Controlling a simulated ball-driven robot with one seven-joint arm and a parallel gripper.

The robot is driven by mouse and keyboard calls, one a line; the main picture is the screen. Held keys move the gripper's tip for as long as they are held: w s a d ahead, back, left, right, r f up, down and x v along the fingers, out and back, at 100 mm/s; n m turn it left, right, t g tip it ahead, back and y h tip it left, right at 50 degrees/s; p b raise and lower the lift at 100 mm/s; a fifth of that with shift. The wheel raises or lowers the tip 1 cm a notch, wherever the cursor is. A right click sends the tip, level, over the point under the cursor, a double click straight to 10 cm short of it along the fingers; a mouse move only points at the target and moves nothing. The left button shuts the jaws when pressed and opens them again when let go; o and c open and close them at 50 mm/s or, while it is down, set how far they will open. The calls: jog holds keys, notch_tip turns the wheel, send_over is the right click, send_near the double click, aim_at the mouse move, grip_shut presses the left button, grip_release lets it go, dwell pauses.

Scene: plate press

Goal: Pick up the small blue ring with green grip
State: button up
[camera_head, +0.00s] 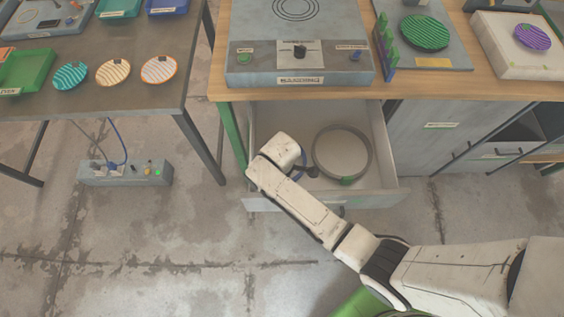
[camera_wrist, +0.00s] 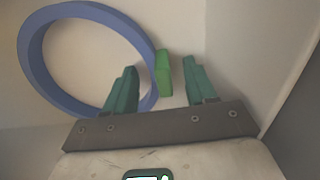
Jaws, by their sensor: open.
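The small blue ring (camera_wrist: 32,62) with its green grip (camera_wrist: 163,73) fills the upper left of the wrist view. My gripper (camera_wrist: 160,68) is open, with its two dark green fingers on either side of the green grip. Gaps show between the grip and both fingers; contact is not visible. The left finger overlaps part of the ring. In the head view the ring (camera_head: 301,166) is mostly hidden by my arm, inside the open drawer (camera_head: 385,150). My gripper's fingers are hidden there behind my wrist.
A larger grey ring (camera_head: 369,158) with a green grip lies to the right in the same drawer. The drawer wall (camera_wrist: 255,50) rises close on the right in the wrist view. The workbench (camera_head: 300,93) with a grey hotplate-like unit (camera_head: 300,70) overhangs the drawer's back.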

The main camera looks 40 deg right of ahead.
jog(key=shift+f, duration=0.15)
grip_shut()
dwell(0.4)
